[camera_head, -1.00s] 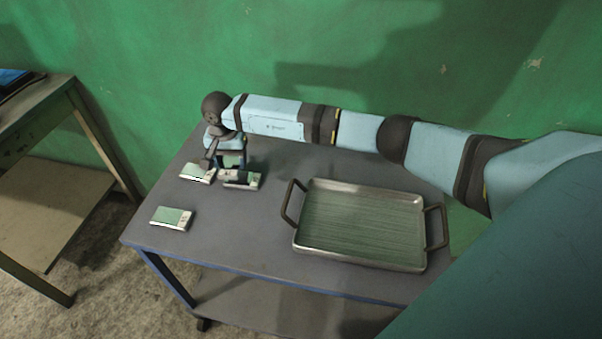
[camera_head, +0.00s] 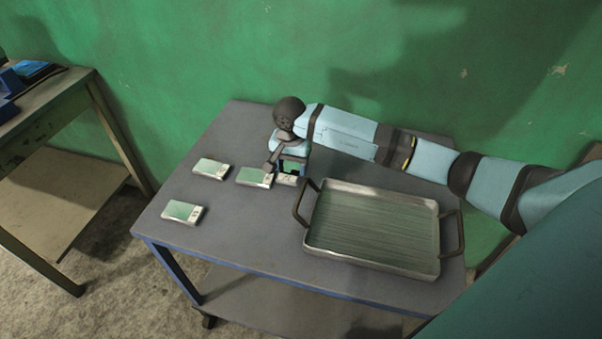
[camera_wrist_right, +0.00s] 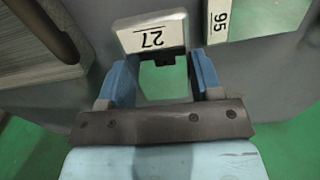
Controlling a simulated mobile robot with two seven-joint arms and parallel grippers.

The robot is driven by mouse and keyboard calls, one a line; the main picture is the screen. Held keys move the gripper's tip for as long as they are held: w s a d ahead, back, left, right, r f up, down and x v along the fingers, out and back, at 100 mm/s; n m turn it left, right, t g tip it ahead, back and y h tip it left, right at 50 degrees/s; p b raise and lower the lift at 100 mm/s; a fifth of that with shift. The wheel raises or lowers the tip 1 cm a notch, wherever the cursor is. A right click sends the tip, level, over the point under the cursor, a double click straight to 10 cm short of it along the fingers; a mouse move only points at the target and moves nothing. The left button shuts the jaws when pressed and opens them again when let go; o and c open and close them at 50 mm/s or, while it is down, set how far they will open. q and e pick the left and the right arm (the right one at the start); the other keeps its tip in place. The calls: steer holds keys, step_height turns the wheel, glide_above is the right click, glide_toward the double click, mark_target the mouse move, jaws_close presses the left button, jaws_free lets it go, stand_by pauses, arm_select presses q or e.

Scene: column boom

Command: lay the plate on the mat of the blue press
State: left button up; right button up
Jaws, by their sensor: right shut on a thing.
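My right gripper (camera_head: 291,166) reaches down at the back of the grey table, near the left handle of the tray. It is shut on a green plate with a white end, marked 27 in the right wrist view (camera_wrist_right: 150,38). Only part of this held plate (camera_head: 288,180) shows in the head view. I cannot tell whether it is clear of the table. Blue parts (camera_head: 30,70) at the far left edge may belong to the blue press; they are cut off and no mat can be made out. My left gripper is not in view.
Three similar plates lie on the table: one (camera_head: 254,176) close beside the gripper, one (camera_head: 210,169) farther left, one (camera_head: 184,212) in front. A metal tray (camera_head: 372,262) with handles fills the right. A gap separates this table from the left table (camera_head: 62,95).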

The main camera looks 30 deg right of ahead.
mark_target(301, 183)
steer(key=shift+s+d, duration=0.85)
steer(key=shift+s, duration=0.15)
step_height(301, 183, down, 3)
steer(key=shift+a+r, duration=0.1)
steer(key=shift+w+f, duration=0.1)
steer(key=shift+f, duration=0.25)
steer(key=shift+f, duration=0.1)
steer(key=o, duration=1.3)
steer(key=shift+o, duration=0.2)
